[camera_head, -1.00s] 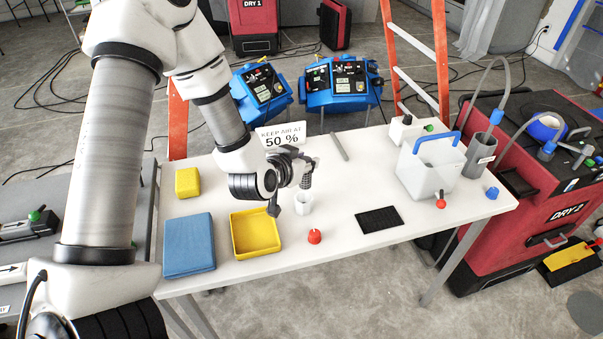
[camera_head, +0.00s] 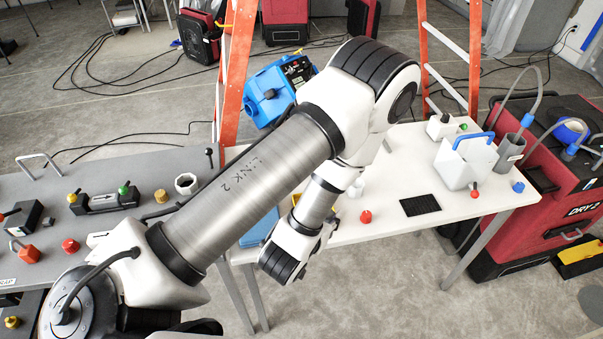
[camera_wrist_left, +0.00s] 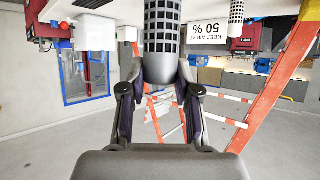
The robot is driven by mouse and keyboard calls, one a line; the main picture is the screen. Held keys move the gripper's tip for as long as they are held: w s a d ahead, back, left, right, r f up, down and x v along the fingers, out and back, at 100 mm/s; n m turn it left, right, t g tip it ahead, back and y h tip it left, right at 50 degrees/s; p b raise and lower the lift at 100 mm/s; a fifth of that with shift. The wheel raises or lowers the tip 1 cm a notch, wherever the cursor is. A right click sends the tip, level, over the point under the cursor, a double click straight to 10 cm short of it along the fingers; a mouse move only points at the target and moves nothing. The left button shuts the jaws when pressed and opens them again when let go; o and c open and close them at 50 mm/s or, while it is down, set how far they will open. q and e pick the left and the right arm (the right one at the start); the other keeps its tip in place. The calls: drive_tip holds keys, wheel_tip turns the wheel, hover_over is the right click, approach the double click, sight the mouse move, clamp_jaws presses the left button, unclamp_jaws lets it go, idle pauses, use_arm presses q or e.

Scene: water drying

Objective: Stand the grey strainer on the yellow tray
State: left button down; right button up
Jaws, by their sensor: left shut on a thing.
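My left gripper (camera_wrist_left: 161,78) is shut on the grey strainer (camera_wrist_left: 161,35), a slotted cylinder between its fingers in the left wrist view. In the head view my left arm hides most of the gripper and the strainer cannot be made out. The yellow tray (camera_head: 333,209) lies on the white table, mostly hidden behind my left forearm; only bits of its edge show. The gripper is near the tray's front side in the head view; its height above the table cannot be told. My right gripper is not in view.
A white cup (camera_head: 357,187), a red knob (camera_head: 365,216) and a black mat (camera_head: 420,205) are right of the tray. A blue pad (camera_head: 258,229) is left of it. The table front between knob and mat is clear.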

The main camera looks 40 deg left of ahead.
use_arm(q)
drive_tip(key=s+d+f+h, duration=0.1)
drive_tip(key=s+d+f, duration=0.1)
drive_tip(key=s, duration=0.1)
drive_tip(key=shift+m, duration=0.4)
drive_tip(key=w+a+f+b, duration=0.1)
drive_tip(key=w+a, duration=0.2)
drive_tip(key=w+a+f+b, duration=0.2)
drive_tip(key=w+a, duration=0.2)
drive_tip(key=w+a+f+b, duration=0.1)
drive_tip(key=w+a, duration=0.3)
drive_tip(key=shift+a+f+b, duration=0.1)
drive_tip(key=shift+f+b, duration=0.15)
drive_tip(key=shift+b, duration=0.1)
drive_tip(key=shift+w+f, duration=0.1)
drive_tip(key=shift+f, duration=0.35)
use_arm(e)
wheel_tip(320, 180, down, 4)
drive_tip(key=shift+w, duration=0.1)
